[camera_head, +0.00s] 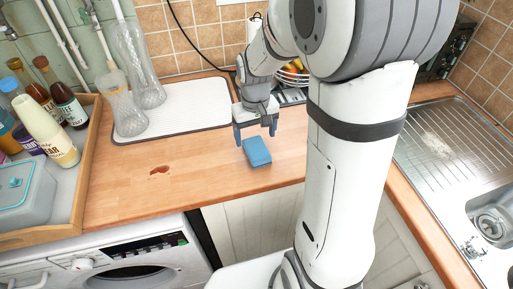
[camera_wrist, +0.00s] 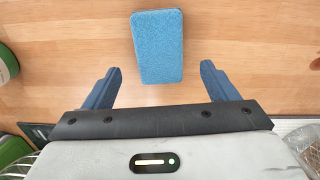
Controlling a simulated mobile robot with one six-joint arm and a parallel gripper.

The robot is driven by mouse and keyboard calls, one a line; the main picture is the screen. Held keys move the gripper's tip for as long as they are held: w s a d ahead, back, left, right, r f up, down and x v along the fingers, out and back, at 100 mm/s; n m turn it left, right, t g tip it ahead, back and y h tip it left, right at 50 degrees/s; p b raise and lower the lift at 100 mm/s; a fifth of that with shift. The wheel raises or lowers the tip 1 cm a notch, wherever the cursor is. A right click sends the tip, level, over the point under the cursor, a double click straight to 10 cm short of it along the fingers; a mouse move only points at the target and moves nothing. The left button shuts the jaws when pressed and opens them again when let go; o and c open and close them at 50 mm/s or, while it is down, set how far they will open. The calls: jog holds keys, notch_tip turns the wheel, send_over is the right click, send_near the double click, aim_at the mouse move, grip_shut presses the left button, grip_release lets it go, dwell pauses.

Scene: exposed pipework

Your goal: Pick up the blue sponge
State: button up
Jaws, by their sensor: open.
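The blue sponge (camera_head: 257,152) lies flat on the wooden countertop (camera_head: 200,185), close to its front edge in the head view. In the wrist view the sponge (camera_wrist: 157,46) is at the top middle, ahead of the fingers and centred between them. My gripper (camera_head: 256,137) is open and empty, just behind the sponge in the head view. Its two blue fingers are spread wide in the wrist view (camera_wrist: 160,80). The gap between them looks wider than the sponge. I cannot tell the exact height of the fingertips above the counter.
A white drying mat (camera_head: 190,105) with clear ribbed bottles (camera_head: 139,62) lies behind left. A wooden tray (camera_head: 82,190) with several bottles stands at the left. A reddish-brown stain (camera_head: 159,170) marks the counter. A fruit rack (camera_head: 292,72) is behind my gripper; a sink (camera_head: 490,218) is right.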

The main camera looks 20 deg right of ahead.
aim_at(256, 146)
notch_tip(256, 146, down, 4)
jog(key=shift+r, duration=0.1)
jog(key=shift+s, duration=0.1)
jog(key=c, duration=1.1)
